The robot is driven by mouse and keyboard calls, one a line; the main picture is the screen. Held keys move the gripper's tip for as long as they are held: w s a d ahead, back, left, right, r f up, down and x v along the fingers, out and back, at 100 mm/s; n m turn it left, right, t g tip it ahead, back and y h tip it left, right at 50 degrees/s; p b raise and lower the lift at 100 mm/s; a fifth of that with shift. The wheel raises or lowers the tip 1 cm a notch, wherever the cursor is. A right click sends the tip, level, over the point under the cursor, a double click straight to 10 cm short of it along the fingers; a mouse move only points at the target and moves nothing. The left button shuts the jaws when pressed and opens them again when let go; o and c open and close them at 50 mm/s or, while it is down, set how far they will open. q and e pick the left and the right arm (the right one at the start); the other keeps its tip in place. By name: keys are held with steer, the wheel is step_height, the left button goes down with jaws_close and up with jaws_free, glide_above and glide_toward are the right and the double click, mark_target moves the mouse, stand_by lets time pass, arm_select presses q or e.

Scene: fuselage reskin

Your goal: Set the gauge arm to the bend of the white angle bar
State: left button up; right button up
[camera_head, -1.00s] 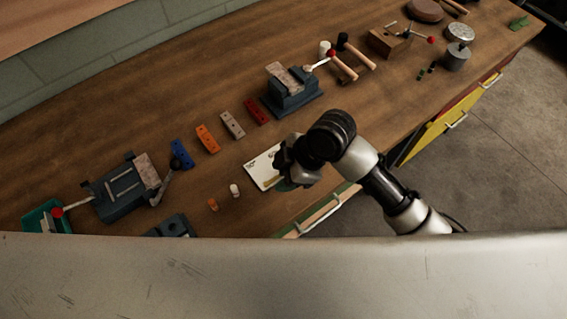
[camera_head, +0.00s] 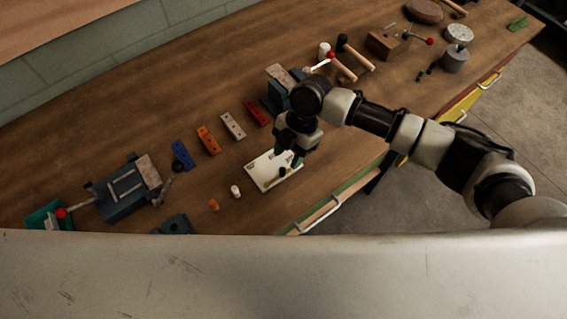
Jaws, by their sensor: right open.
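The gauge looks like a white plate (camera_head: 259,164) lying flat near the front edge of the bench. A thin brass-coloured arm (camera_head: 273,181) with a dark knob (camera_head: 282,172) lies across its lower right part. My right gripper (camera_head: 289,157) points down over the right part of the plate, open and with nothing seen between its fingers. I cannot tell its height above the plate. The white angle bar (camera_head: 233,126) seems to be the pale one in a row of coloured bars behind the plate. Its bend is too small to tell.
Blue (camera_head: 182,155), orange (camera_head: 208,140) and red (camera_head: 257,113) bars lie in the row. Orange (camera_head: 214,204) and white (camera_head: 235,191) small pegs stand left of the plate. A vise-like tool (camera_head: 123,192) is at left; another is partly behind my right arm. Mallets (camera_head: 357,54) lie farther back.

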mark_target(283, 169)
steer(key=p+x, duration=0.1)
steer(key=x, duration=0.4)
jaws_close()
